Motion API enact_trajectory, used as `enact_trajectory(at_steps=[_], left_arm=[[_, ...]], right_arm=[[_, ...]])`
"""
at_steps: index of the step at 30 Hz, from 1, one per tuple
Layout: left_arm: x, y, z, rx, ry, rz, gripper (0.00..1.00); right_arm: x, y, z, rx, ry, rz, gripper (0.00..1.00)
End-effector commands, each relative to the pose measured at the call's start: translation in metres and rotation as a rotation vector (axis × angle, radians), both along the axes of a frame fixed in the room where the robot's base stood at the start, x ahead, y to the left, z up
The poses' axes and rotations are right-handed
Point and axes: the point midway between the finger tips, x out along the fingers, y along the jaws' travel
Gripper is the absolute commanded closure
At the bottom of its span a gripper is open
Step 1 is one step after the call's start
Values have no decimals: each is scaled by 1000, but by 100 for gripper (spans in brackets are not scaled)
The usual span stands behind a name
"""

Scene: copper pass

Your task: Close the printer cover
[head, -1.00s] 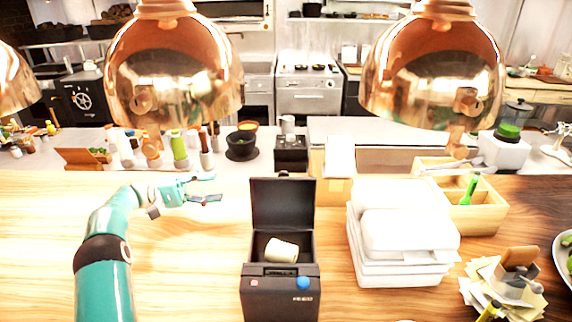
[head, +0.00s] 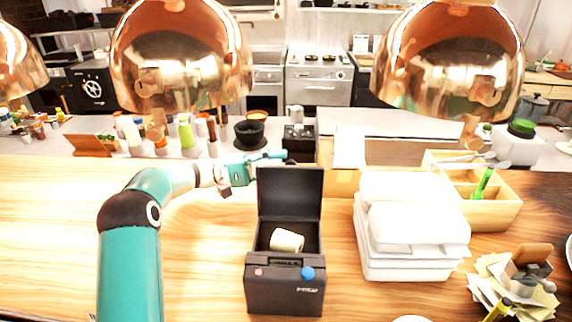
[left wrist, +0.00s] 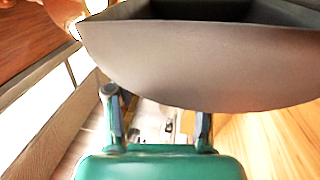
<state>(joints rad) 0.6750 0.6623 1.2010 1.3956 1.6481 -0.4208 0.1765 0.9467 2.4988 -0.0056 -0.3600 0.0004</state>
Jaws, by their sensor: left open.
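The black printer (head: 285,292) stands on the wooden counter with a blue and a red button on its front. Its cover (head: 290,195) is raised nearly upright at the back, and a white paper roll (head: 287,240) lies in the open bay. My left gripper (head: 268,160) is open and empty, at the cover's upper left edge. Part of it is hidden behind the cover; contact cannot be told. In the left wrist view, my open fingers (left wrist: 158,118) lie below a large dark grey surface that appears to be the cover (left wrist: 200,60). My right gripper is not in view.
White stacked boxes (head: 412,250) stand right of the printer, with a wooden divided box (head: 490,213) behind them. Copper lamps (head: 180,60) hang above. A black bowl (head: 250,133) and bottles (head: 187,138) stand beyond the counter. The counter left of the printer is clear apart from my arm.

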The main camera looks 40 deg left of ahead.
Motion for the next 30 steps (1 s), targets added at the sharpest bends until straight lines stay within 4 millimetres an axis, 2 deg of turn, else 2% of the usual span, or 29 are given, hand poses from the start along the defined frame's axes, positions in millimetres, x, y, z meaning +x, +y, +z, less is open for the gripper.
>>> enact_trajectory(at_steps=[6, 15, 24, 25, 30], left_arm=[[8, -14, 3, -1, 0, 0, 47], [9, -15, 3, 0, 0, 1, 47], [9, -15, 2, -1, 1, 1, 97], [9, -15, 2, 0, 2, 1, 100], [9, -15, 2, 0, 2, 0, 100]], right_arm=[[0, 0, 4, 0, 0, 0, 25], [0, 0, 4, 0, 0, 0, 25], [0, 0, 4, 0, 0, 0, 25], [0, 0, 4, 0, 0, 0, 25], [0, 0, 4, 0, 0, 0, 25]])
